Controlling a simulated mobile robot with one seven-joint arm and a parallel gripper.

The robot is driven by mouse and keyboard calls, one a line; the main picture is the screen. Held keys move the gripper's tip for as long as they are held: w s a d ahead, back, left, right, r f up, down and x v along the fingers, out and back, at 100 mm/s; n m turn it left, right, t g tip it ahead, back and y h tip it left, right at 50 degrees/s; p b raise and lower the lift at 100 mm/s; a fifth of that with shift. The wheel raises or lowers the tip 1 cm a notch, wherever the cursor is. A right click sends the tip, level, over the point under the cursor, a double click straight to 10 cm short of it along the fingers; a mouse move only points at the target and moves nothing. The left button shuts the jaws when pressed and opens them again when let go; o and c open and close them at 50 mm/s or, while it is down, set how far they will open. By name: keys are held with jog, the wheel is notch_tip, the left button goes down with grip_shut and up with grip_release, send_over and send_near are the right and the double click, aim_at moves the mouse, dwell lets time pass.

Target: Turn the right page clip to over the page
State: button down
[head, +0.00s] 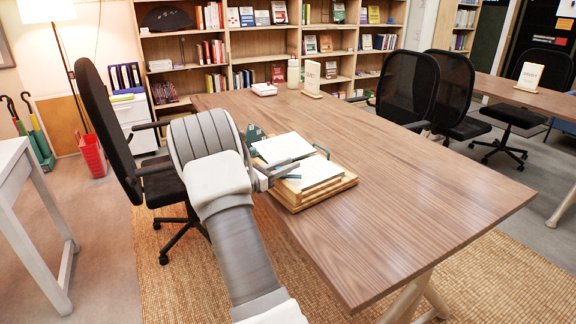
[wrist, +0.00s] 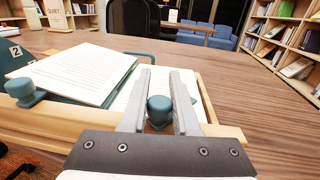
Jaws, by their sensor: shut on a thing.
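An open book with white pages (head: 318,172) lies on a wooden stand (head: 318,196) at the near left part of the table. In the wrist view the pages (wrist: 75,72) rise on the left and lie lower on the right. The right page clip's teal knob (wrist: 159,106) is between the fingers of my gripper (wrist: 160,78), at the stand's near edge. My gripper (head: 292,170) is shut on this knob; in the head view it hides the knob. Another teal knob (wrist: 20,88) stands at the left of the near edge. A teal bar (head: 322,150) shows by the book's far corner.
The table (head: 430,180) is clear to the right of the stand. A small sign (head: 312,77), a bottle (head: 293,74) and a white box (head: 264,89) stand at the far end. Office chairs (head: 408,88) line the far right side; another chair (head: 110,130) is beside my arm.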

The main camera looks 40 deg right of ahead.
jog(key=n+t, duration=0.1)
jog(key=t, duration=0.1)
jog(key=n+t+b, duration=0.1)
jog(key=n+t, duration=0.1)
jog(key=t, duration=0.1)
jog(key=w+n+t+y+b, duration=0.1)
jog(key=t, duration=0.1)
jog(key=shift+a+f+n, duration=0.1)
jog(key=shift+f+n, duration=0.1)
jog(key=shift+n, duration=0.2)
jog(key=shift+w+a+n+t+y+b, duration=0.1)
jog(key=shift+w+n+t+y+b, duration=0.1)
jog(key=shift+n+t+y+b, duration=0.65)
jog(key=shift+w+a+n+t+y+b, duration=0.1)
jog(key=shift+w+n+t+y+b, duration=0.3)
jog(key=shift+t, duration=0.95)
jog(key=shift+s+r+n+t, duration=0.1)
jog(key=shift+r+n+t, duration=0.05)
jog(key=shift+n+t, duration=0.3)
jog(key=c, duration=0.7)
grip_release()
jog(key=shift+o, duration=0.2)
jog(key=p+v, duration=0.4)
jog(key=v, duration=1.3)
jog(key=shift+a, duration=0.25)
